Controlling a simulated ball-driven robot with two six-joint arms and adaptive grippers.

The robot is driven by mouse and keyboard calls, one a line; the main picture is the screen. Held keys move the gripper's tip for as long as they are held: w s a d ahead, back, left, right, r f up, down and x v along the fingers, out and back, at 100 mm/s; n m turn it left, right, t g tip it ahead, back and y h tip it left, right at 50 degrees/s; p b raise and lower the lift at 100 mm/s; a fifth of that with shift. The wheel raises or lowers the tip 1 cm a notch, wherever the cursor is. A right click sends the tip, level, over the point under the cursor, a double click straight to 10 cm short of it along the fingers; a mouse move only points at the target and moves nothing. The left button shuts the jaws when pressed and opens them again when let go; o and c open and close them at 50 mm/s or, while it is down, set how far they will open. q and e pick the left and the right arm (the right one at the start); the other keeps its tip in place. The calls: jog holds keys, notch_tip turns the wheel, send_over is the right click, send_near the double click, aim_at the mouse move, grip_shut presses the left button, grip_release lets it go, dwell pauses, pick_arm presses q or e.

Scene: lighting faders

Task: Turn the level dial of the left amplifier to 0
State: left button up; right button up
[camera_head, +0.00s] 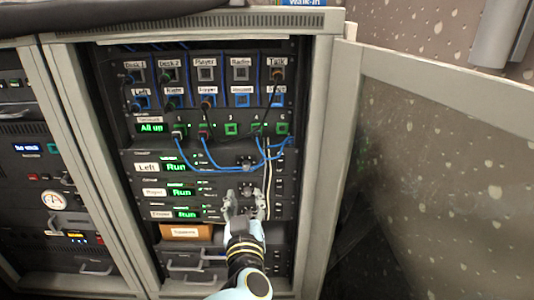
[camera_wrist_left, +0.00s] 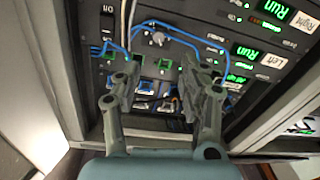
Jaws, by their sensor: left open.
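The left amplifier (camera_head: 215,166) is a dark rack unit with a "Left" label and a green "Run" display; it also shows in the left wrist view (camera_wrist_left: 206,48). Its level dial (camera_head: 246,162) is a small round knob at its right side, with blue cables close by. In the left wrist view the dial (camera_wrist_left: 157,40) appears pale, beyond the fingertips. I cannot read its setting. My left gripper (camera_head: 244,199) is open and empty, in front of the lower amplifiers. In the left wrist view its fingers (camera_wrist_left: 162,66) are spread, apart from the dial. My right gripper is not in view.
Blue patch cables (camera_head: 225,170) hang across the front of the left amplifier. Similar amplifiers sit below it. A patch panel (camera_head: 205,75) is above. The rack's right frame post (camera_head: 325,150) and an open door panel (camera_head: 440,140) bound the right side.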

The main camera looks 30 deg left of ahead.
aim_at(246, 168)
pick_arm(q)
jog(key=b+x, duration=0.2)
jog(key=x, duration=0.8)
jog(key=shift+w+b, duration=0.2)
jog(key=shift+b, duration=0.1)
jog(key=shift+w+a+r, duration=0.1)
jog(key=shift+w+a, duration=0.25)
jog(key=shift+w, duration=0.1)
grip_shut()
